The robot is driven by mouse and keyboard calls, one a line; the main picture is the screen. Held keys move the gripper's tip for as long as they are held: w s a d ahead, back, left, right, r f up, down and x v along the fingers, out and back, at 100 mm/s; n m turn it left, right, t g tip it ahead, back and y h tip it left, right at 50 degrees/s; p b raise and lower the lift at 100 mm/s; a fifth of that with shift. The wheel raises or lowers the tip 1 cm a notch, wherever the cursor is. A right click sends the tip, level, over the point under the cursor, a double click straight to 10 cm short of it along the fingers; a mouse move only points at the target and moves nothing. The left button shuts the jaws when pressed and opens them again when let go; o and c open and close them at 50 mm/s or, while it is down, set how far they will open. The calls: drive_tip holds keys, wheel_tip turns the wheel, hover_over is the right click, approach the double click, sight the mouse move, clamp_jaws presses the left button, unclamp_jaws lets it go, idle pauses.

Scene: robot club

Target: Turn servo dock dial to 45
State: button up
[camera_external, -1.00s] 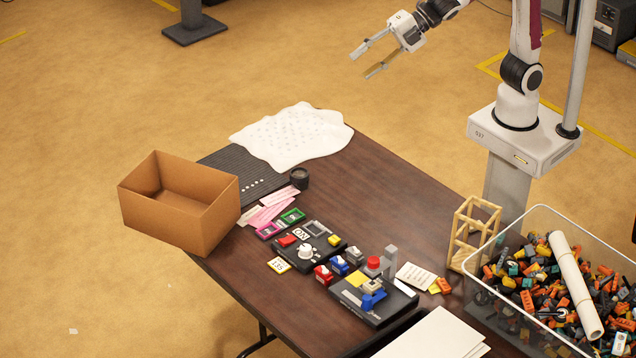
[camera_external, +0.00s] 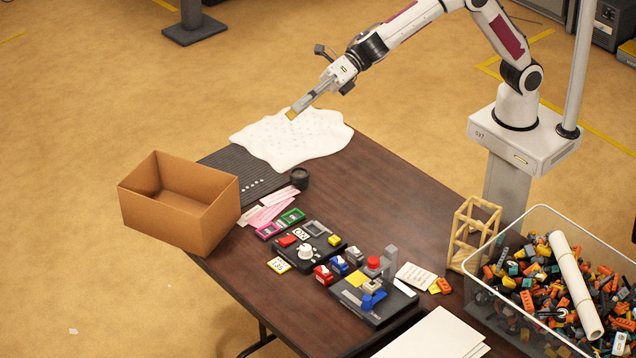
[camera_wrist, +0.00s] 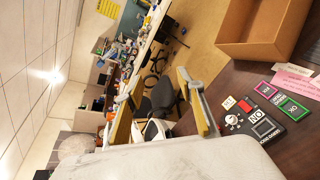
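The servo dock (camera_external: 318,262) is a black box on the table with a white dial (camera_external: 305,252), a red block, a yellow block and an "ON" label. The dock (camera_wrist: 276,137) and its dial (camera_wrist: 231,121) also show at the right of the wrist view, tilted. The dial's setting is too small to read.
A cardboard box (camera_external: 205,225) stands at the table's left edge. A second black device (camera_external: 345,297) with a red knob sits right of the dock. Small coloured blocks (camera_external: 339,265) lie between them. A wooden frame (camera_external: 458,242) and a parts bin (camera_external: 480,297) stand at right.

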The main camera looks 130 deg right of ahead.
drive_tip(key=w+f+n+y, duration=0.35)
drive_tip(key=f+n, duration=0.25)
drive_tip(key=f, duration=0.2)
drive_tip(key=n+g+y, duration=0.5)
drive_tip(key=n+y, duration=0.1)
drive_tip(key=n, duration=0.7)
approach(306, 245)
drive_tip(key=shift+w+a+f, duration=0.25)
drive_tip(key=shift+w+a, duration=0.2)
drive_tip(key=shift+a, duration=0.05)
drive_tip(key=shift+w+a, duration=0.1)
drive_tip(key=shift+x, duration=3.85)
clamp_jaws()
